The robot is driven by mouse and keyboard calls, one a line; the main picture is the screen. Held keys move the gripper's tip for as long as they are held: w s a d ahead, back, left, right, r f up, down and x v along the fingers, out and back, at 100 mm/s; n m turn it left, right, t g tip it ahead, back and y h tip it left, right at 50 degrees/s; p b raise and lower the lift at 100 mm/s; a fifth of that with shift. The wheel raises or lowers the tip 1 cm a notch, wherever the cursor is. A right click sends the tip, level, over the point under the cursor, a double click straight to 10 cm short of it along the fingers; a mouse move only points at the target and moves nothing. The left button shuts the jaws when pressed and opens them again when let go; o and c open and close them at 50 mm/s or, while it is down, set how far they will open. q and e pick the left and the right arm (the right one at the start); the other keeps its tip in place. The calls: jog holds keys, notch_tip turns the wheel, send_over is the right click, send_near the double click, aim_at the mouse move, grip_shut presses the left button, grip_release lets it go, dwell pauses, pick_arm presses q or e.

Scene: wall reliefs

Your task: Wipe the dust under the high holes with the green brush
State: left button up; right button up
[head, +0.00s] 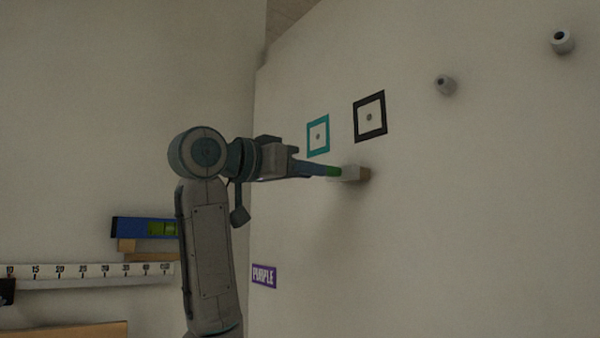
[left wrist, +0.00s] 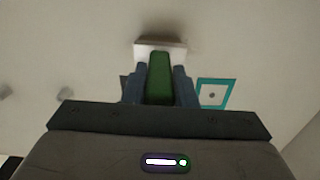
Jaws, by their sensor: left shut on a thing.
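My left gripper (head: 322,169) is shut on the green handle of the brush, which also shows between the fingers in the left wrist view (left wrist: 160,80). The pale brush head (head: 350,173) points at the right-hand wall, at or very near it; I cannot tell if it touches. Two framed holes are just above it: one in a teal frame (head: 318,136), one in a black frame (head: 370,117). The teal frame also shows in the left wrist view (left wrist: 214,94); the black one is mostly hidden by a finger. I cannot make out dust. My right gripper is out of view.
Two round grey knobs (head: 445,84) (head: 563,41) stick out of the wall on the upper right. A purple label (head: 264,275) is low on the wall. A blue level (head: 146,228) and a numbered rail (head: 90,271) are at the left. The wall below the brush is clear.

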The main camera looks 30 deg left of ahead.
pick_arm(q)
jog(key=shift+s+d+b, duration=0.5)
jog(key=shift+s+d, duration=0.7)
jog(key=shift+d, duration=1.75)
jog(key=shift+w+a, duration=0.35)
jog(key=shift+a, duration=0.5)
jog(key=shift+w+a, duration=0.35)
jog(key=shift+a, duration=0.5)
jog(key=shift+w+a, duration=0.35)
jog(key=shift+a, duration=0.5)
jog(key=w+a, duration=0.3)
jog(key=a, duration=0.5)
jog(key=shift+w+a, duration=0.15)
jog(key=shift+w, duration=0.1)
jog(key=shift+s, duration=0.1)
